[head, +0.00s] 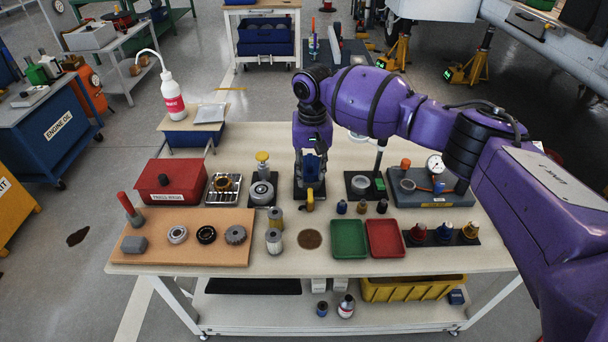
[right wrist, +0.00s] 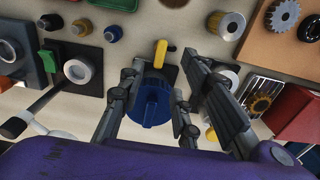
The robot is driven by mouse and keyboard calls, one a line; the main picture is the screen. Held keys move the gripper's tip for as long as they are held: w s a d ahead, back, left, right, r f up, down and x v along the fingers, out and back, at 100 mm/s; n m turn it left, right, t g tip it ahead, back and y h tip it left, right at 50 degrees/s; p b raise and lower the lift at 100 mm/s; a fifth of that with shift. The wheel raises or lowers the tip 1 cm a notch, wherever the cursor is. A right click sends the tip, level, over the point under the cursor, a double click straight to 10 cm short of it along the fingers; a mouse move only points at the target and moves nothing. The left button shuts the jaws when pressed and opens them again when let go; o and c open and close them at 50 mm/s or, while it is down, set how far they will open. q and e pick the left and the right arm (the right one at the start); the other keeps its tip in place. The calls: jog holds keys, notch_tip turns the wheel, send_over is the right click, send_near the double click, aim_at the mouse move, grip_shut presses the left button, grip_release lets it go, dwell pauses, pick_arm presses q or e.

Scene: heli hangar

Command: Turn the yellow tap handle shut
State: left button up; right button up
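The yellow tap handle (head: 310,200) shows near the middle of the table in the head view, at the front of a blue body (head: 311,168) on a dark plate. In the right wrist view the yellow handle (right wrist: 160,53) sticks out past the blue body (right wrist: 150,103). My right gripper (head: 310,188) points down over the tap. In the right wrist view my right gripper (right wrist: 163,66) is open, its fingers apart on both sides of the tap. I cannot tell whether a finger touches it. The gripper partly hides the tap in the head view. My left gripper is out of view.
A grey round part on a dark plate (head: 261,192) stands left of the tap. Another plate with a green block (head: 379,184) stands right. A gauge unit (head: 434,190) is further right.

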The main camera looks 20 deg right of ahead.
aim_at(310, 193)
jog(key=shift+w+f, duration=0.35)
jog(key=shift+f, duration=0.35)
jog(key=f, duration=0.1)
jog(key=s+f, duration=0.1)
jog(key=f, duration=0.1)
jog(key=shift+s+f, duration=0.1)
jog(key=shift+f, duration=0.1)
jog(key=shift+w+f+b, duration=0.2)
jog(key=shift+f+b, duration=0.15)
jog(key=shift+f, duration=1.05)
jog(key=c, duration=0.7)
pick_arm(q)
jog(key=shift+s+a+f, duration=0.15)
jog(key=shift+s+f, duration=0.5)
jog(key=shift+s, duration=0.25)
pick_arm(e)
grip_shut()
